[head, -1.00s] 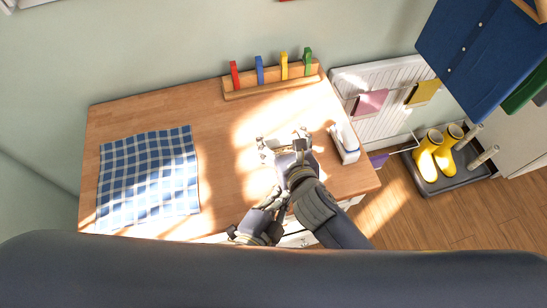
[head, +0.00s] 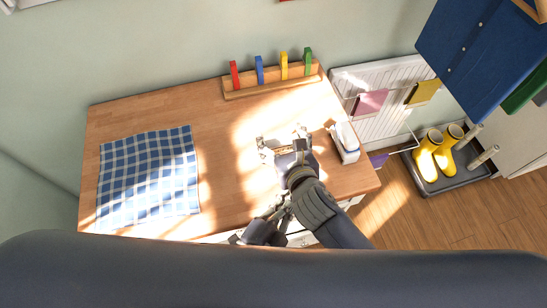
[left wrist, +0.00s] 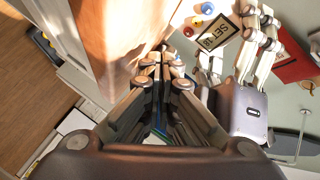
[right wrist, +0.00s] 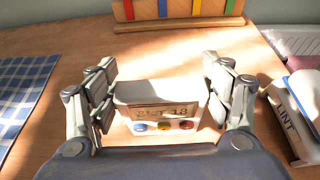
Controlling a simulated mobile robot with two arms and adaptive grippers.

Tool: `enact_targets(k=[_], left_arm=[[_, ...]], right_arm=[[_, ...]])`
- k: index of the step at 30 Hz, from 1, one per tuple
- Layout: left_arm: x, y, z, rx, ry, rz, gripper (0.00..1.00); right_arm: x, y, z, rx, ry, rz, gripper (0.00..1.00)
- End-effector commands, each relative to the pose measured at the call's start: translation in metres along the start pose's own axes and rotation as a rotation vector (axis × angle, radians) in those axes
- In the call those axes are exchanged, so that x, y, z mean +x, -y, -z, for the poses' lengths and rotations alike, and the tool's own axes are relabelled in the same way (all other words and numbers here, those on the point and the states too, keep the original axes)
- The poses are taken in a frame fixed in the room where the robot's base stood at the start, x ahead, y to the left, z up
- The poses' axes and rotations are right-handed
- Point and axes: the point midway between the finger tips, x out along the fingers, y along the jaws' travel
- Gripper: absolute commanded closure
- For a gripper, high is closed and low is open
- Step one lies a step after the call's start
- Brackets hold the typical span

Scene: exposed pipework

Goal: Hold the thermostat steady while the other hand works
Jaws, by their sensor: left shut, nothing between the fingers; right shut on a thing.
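The thermostat (right wrist: 160,100) is a pale box with a "SET 18" plate and blue, yellow and red buttons on its front. My right gripper (head: 285,148) is shut on it, one finger on each side, above the worktop (head: 222,170). The plate and buttons also show in the left wrist view (left wrist: 216,35), beside the right gripper's fingers. My left gripper (left wrist: 164,62) is shut and empty, its fingertips together, apart from the thermostat. In the head view it is low by the worktop's front edge, partly hidden by my right arm.
A box marked LINT (right wrist: 291,118) stands right of the thermostat. A wooden rack (head: 272,85) with coloured pegs is at the back. A blue checked cloth (head: 148,178) lies at left. Between cloth and gripper the worktop is clear. Yellow boots (head: 433,152) stand on a floor tray.

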Motion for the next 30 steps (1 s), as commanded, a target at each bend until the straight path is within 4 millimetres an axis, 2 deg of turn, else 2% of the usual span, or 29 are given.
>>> enact_targets(k=[5, 16, 20, 30], left_arm=[[-0.013, -0.007, 0.009, -0.001, -0.003, 0.005, 1.00], [-0.011, -0.006, 0.007, -0.002, -0.002, 0.007, 1.00], [-0.004, -0.001, 0.002, -0.001, -0.001, 0.008, 1.00], [0.029, 0.024, -0.021, 0.001, -0.004, 0.009, 1.00]], right_arm=[[0.000, 0.000, 0.003, 0.000, -0.007, 0.001, 0.56], [0.000, 0.000, 0.003, -0.001, -0.006, 0.001, 0.56], [0.000, 0.000, 0.003, 0.000, -0.006, 0.001, 0.56], [0.000, 0.000, 0.003, 0.000, -0.006, 0.001, 0.56]])
